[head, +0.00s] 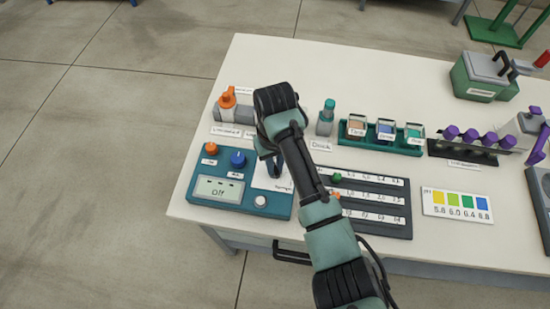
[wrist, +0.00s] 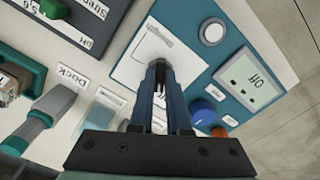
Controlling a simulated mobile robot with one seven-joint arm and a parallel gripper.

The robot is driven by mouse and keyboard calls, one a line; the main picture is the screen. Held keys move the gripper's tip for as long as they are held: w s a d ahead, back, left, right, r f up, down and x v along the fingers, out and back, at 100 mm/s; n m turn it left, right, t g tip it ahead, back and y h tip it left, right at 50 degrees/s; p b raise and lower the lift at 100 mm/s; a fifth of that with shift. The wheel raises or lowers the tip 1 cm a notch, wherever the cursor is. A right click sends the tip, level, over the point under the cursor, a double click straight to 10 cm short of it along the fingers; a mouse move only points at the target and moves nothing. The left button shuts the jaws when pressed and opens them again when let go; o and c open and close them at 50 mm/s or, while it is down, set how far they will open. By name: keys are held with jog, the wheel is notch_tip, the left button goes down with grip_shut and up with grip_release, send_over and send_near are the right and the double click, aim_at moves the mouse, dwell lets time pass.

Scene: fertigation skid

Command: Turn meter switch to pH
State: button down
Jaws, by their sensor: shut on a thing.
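The meter (head: 225,202) is a teal box at the table's front left, and its display (head: 218,189) reads Off. A blue knob (head: 238,158) and an orange knob (head: 210,148) stand behind the display. They also show in the wrist view, the blue one (wrist: 203,110) beside my fingers. A white round button (wrist: 212,31) is at the meter's near edge. My gripper (wrist: 160,70) points down over the meter's white panel (wrist: 145,65), apart from the knobs. It is shut on a narrow dark piece, mostly hidden between the fingers, that I cannot identify.
An orange-topped bottle (head: 228,98) is at the back left. A dark slotted board (head: 365,200) lies right of the meter. A colour card (head: 456,205) and a teal rack (head: 380,140) are further right.

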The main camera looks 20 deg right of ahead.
aim_at(275, 168)
jog(key=m+p, duration=0.2)
jog(key=m, duration=0.1)
jog(key=m+p, duration=0.1)
jog(key=shift+a+r+m+p, duration=0.1)
jog(key=shift+r+m+p, duration=0.2)
jog(key=shift+p, duration=0.1)
jog(key=shift+w+f+m+p, duration=0.15)
jog(key=shift+m+p, duration=0.9)
jog(key=shift+m, duration=1.25)
jog(key=c, duration=0.9)
grip_release()
jog(key=shift+f, duration=0.1)
notch_tip(275, 168, up, 13)
